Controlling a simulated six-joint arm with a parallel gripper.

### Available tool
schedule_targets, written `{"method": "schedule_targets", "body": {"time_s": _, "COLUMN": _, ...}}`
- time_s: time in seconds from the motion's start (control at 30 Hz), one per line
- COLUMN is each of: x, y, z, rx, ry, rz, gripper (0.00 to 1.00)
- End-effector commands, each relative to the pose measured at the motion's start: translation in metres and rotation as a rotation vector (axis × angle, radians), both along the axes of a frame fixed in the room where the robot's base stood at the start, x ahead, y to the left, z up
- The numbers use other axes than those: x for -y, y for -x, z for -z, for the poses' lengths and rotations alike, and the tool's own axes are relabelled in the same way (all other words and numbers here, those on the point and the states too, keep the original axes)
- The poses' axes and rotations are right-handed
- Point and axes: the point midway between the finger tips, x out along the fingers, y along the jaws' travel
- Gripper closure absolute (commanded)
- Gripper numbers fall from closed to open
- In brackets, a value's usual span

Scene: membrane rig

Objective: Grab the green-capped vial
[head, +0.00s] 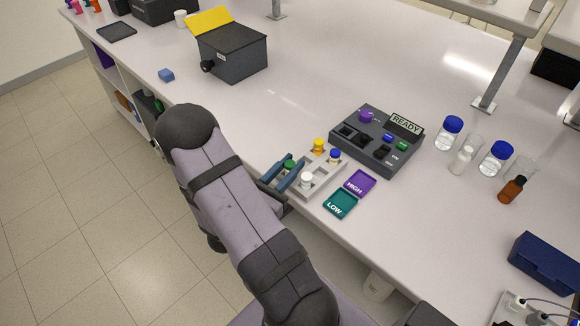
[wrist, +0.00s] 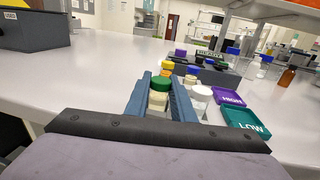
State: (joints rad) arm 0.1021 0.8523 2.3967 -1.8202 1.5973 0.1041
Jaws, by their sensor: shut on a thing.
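The green-capped vial (wrist: 159,92) stands upright between the blue fingers of my gripper (wrist: 161,97) in the wrist view. My gripper is shut on it. In the head view the green cap (head: 290,165) shows between the fingers (head: 284,173), at the left part of the grey vial rack (head: 325,176). The lower part of the vial is hidden, so I cannot tell whether its base still sits in the rack. Vials with a yellow cap (head: 319,145), a blue cap (head: 335,156) and a white cap (head: 306,181) stand in the same rack.
A purple HIGH tray (head: 359,183) and a teal LOW tray (head: 340,204) lie right of the rack. A dark control box reading READY (head: 378,140) stands behind them. Bottles (head: 495,158) stand farther right.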

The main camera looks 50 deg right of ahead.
Motion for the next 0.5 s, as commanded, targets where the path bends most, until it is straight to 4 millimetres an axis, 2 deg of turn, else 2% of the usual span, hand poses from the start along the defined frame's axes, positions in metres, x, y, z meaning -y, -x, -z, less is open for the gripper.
{"method": "schedule_targets", "body": {"time_s": 0.27, "x": 0.000, "y": 0.000, "z": -0.017, "rx": 0.004, "ry": 0.000, "rz": 0.000, "gripper": 0.99}}
{"method": "schedule_targets", "body": {"time_s": 0.5, "x": 0.000, "y": 0.000, "z": -0.042, "rx": 0.005, "ry": 0.000, "rz": 0.000, "gripper": 0.99}}
